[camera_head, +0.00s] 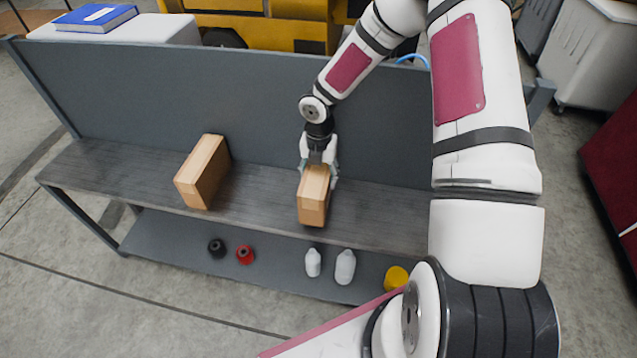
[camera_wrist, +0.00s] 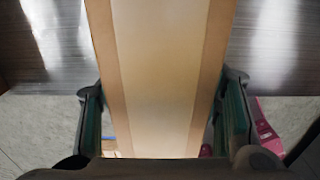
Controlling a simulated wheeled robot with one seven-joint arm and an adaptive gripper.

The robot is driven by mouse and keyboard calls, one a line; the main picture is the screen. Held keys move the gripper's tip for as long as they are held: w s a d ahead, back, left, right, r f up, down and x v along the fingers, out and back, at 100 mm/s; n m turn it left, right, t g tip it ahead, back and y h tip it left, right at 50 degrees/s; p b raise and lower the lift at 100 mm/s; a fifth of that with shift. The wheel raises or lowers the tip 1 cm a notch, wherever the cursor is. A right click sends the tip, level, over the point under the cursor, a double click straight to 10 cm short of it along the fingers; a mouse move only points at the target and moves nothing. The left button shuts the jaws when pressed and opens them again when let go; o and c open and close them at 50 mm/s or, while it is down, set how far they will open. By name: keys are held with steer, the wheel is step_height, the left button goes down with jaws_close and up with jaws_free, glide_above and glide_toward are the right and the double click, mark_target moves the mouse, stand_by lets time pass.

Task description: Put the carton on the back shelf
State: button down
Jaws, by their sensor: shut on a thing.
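A small brown carton (camera_head: 313,196) with a paler tape strip is at the upper shelf (camera_head: 262,200), right of its middle. My gripper (camera_head: 318,172) is shut on it from above, a finger on each side. In the wrist view the carton (camera_wrist: 160,75) fills the middle between the fingers (camera_wrist: 165,125). I cannot tell whether its underside touches the shelf. A second, larger brown carton (camera_head: 202,172) stands on the same shelf to the left, apart from my gripper.
A grey back panel (camera_head: 215,95) rises behind the shelf. The lower shelf (camera_head: 175,242) holds a black bottle (camera_head: 217,248), a red bottle (camera_head: 245,254), white bottles (camera_head: 345,267) and a yellow item (camera_head: 396,278). Shelf room is clear between the cartons.

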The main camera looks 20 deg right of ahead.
steer(key=shift+w+f, duration=0.1)
steer(key=shift+f, duration=1.6)
steer(key=shift+f, duration=0.15)
steer(key=c, duration=0.5)
jaws_free()
